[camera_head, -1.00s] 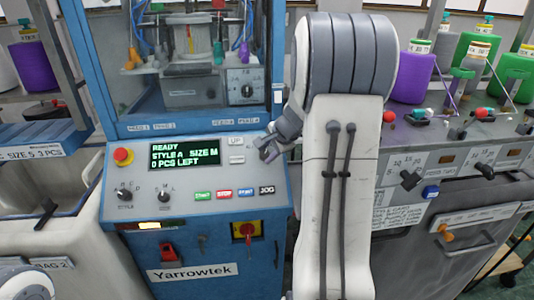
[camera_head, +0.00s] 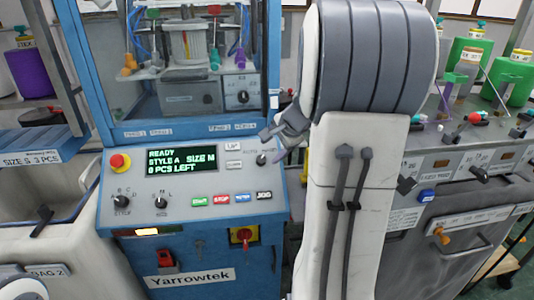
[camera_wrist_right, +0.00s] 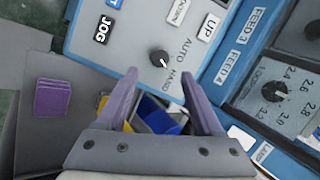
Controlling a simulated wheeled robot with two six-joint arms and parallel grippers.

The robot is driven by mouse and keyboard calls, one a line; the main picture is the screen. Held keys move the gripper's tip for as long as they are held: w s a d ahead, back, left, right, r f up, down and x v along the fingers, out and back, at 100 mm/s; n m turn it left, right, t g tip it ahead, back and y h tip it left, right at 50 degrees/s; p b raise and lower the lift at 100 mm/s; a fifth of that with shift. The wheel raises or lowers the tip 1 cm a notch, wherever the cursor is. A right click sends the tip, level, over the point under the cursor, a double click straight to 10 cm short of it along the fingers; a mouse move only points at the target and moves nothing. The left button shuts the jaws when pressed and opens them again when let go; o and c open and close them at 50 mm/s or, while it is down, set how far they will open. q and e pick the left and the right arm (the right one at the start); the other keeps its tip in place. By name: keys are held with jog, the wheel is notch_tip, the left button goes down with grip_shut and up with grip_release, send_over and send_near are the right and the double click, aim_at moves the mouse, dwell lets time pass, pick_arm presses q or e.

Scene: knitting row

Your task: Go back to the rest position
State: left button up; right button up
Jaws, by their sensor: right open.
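My right gripper (camera_head: 284,146) is beside the right edge of the knitting machine's control panel (camera_head: 185,209), near the AUTO/HAND knob (camera_head: 262,159). In the right wrist view my right gripper (camera_wrist_right: 160,95) shows two purple-tipped fingers spread apart with nothing held between them. The AUTO/HAND knob (camera_wrist_right: 158,58) lies beyond the fingertips and apart from them. My right arm covers much of the middle right in the head view. The panel display (camera_head: 183,160) reads READY, STYLE A, SIZE M, 0 PCS LEFT. My left gripper does not show; only a piece of my left arm is at the lower left corner.
A red emergency button (camera_head: 119,162) sits at the panel's left. A row of coloured buttons (camera_head: 232,198) runs along its bottom. Yarn cones (camera_head: 470,52) stand on the grey machine at the right. A bin (camera_head: 60,200) is at the left.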

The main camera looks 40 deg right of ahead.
jog(key=shift+s+r, duration=0.3)
dwell(0.4)
jog(key=s+a+f+n+g+y+p, duration=0.1)
jog(key=s+a+f+n+g+y, duration=0.15)
jog(key=a+n, duration=0.85)
jog(key=s+a+f+n+g+y, duration=0.1)
jog(key=s+a+n+g, duration=0.2)
jog(key=a, duration=1.7)
jog(key=s+a+f+n+g+h, duration=0.1)
jog(key=s+a+n, duration=0.2)
jog(key=s+n, duration=0.3)
jog(key=s+a+f+n+g, duration=0.1)
jog(key=s+a+n, duration=0.3)
jog(key=s, duration=0.7)
jog(key=shift+s+a+f+n+h+p, duration=0.3)
jog(key=shift+f+n+h+p, duration=0.1)
jog(key=shift+n, duration=0.8)
